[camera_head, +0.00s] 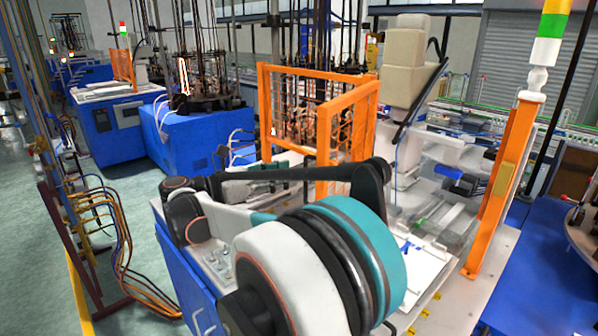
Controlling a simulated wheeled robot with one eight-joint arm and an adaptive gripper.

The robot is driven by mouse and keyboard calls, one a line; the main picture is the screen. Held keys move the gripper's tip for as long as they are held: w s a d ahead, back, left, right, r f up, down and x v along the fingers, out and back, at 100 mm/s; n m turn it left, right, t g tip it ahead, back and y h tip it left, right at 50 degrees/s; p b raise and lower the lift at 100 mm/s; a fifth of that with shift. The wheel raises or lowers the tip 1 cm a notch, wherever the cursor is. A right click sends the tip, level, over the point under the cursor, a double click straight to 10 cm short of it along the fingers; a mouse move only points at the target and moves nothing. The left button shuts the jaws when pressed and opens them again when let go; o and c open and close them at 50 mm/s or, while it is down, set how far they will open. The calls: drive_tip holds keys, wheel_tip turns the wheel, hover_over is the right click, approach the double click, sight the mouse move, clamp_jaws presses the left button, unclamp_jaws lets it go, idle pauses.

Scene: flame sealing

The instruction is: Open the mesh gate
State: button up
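The mesh gate (349,128) is part of an orange frame with wire mesh, standing right of centre behind my arm. A second orange mesh panel (290,100) meets it at a corner on the left. A separate orange post (503,185) stands to the right, with a wide gap between it and the mesh. I cannot tell which panel swings, or see a latch or hinge. My arm fills the foreground, with large white, black and teal joints and a dark link crossing in front of the lower part of the mesh. My gripper is not visible in this view.
A beige machine arm (404,60) and clear-covered equipment (445,205) stand behind the gap. A blue machine (195,140) with cables is at the left rear. A cable rack (75,220) stands at the far left. Green floor (125,215) is open between them.

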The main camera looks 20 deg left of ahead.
drive_tip(key=v, duration=0.5)
drive_tip(key=shift+s+a, duration=0.15)
